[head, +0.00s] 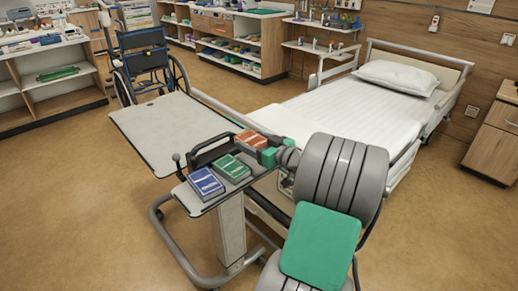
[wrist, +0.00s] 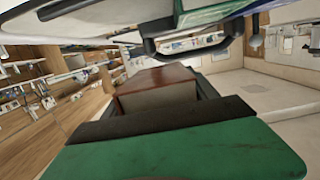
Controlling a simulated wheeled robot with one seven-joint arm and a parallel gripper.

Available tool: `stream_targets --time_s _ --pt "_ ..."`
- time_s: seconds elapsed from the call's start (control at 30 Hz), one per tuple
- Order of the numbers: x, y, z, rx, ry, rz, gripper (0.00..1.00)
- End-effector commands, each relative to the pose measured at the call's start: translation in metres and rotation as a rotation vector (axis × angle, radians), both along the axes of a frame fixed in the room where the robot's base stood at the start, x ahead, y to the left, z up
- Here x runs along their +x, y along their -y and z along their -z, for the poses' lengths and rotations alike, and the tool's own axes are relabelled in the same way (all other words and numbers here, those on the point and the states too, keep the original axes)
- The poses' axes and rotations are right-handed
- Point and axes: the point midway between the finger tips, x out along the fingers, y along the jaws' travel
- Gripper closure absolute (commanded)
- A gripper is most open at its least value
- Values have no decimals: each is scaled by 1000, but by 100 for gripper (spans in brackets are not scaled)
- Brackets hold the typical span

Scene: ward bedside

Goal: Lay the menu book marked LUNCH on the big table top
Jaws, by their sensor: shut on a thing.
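My gripper (head: 262,149) has green fingers and is shut on a red-orange menu book (head: 249,139) at the right end of the small side top (head: 206,206). In the wrist view the red-brown book (wrist: 155,80) sits against the dark finger pad; its lettering does not show. I cannot tell whether it still touches the small top. A green book (head: 230,168) and a blue book (head: 206,183) lie beside it on the small top. Their titles are too small to read. The big table top (head: 160,125), pale grey, is bare.
A black raised handle (head: 208,147) stands between the small top and the big top. A small knobbed lever (head: 178,165) is at its left end. The bed (head: 330,105) is to the right. A wheelchair (head: 146,60) stands behind the big top.

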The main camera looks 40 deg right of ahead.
Motion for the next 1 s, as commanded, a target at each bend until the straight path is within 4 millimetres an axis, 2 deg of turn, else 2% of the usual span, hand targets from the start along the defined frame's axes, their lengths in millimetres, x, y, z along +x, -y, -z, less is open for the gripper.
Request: stream_targets --time_s 0.03,0.2,0.4,0.57,0.63,0.87,1.0 --pt "-6 -12 -21 -7 3 0 83" --pt "-26 -56 -38 -3 1 1 83" --pt "-39 -85 -51 -1 0 1 83" --pt "-43 -92 -54 0 0 6 83" --pt "-43 -86 -52 2 -1 36 83" --pt "-52 -65 -18 4 -2 161 83" --pt "-52 -73 -10 -1 0 191 83"
